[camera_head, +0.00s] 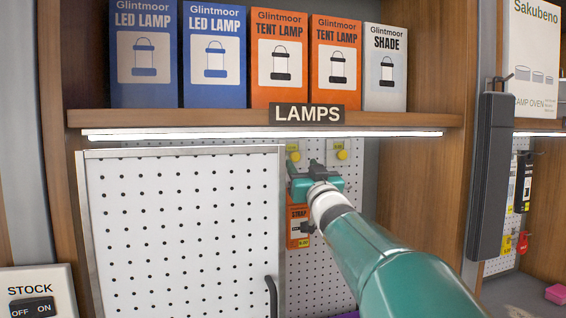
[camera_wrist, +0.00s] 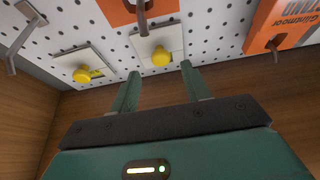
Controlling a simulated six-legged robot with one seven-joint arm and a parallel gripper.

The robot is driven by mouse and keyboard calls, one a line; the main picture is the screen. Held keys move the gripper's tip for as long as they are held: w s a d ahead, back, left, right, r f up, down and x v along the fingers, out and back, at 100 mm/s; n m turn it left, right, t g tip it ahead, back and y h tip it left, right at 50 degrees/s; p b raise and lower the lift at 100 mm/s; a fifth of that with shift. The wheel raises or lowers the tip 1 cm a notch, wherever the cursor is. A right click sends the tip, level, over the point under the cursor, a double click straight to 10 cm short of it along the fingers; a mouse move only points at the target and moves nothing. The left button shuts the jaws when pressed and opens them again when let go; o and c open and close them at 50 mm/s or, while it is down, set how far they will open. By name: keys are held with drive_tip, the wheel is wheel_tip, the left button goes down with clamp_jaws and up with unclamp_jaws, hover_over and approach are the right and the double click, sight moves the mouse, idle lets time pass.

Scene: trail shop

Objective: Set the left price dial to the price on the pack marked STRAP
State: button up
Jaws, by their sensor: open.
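Two yellow dials sit on pale plates on the pegboard under the LAMPS shelf: the left dial (camera_head: 295,156) and the right dial (camera_head: 342,155). The orange pack marked STRAP (camera_head: 298,225) hangs lower, partly hidden by the white panel and my arm; its price is not readable. My gripper (camera_head: 303,172) is open and empty in front of the board, just below the left dial in the picture. In the wrist view, one yellow dial (camera_wrist: 160,56) shows between my open fingertips (camera_wrist: 160,68), apparently beyond them. Another yellow dial (camera_wrist: 82,74) shows to its left.
A white perforated panel (camera_head: 180,235) with a dark handle (camera_head: 271,295) covers the bay's left part. Boxed lamps (camera_head: 215,60) stand on the shelf above. The wooden side wall (camera_head: 420,190) is at right. Hooks and another orange pack (camera_wrist: 285,25) show in the wrist view.

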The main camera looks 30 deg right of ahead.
sight(296, 159)
drive_tip(key=w, duration=0.3)
drive_tip(key=shift+d+r, duration=0.25)
drive_tip(key=shift+w+d+r, duration=0.15)
drive_tip(key=shift+w+r, duration=0.05)
drive_tip(key=shift+r, duration=0.1)
drive_tip(key=shift+w, duration=0.2)
drive_tip(key=shift+s, duration=0.2)
drive_tip(key=shift+c, duration=0.5)
drive_tip(key=shift+w, duration=0.1)
drive_tip(key=c, duration=0.9)
drive_tip(key=shift+n, duration=0.4)
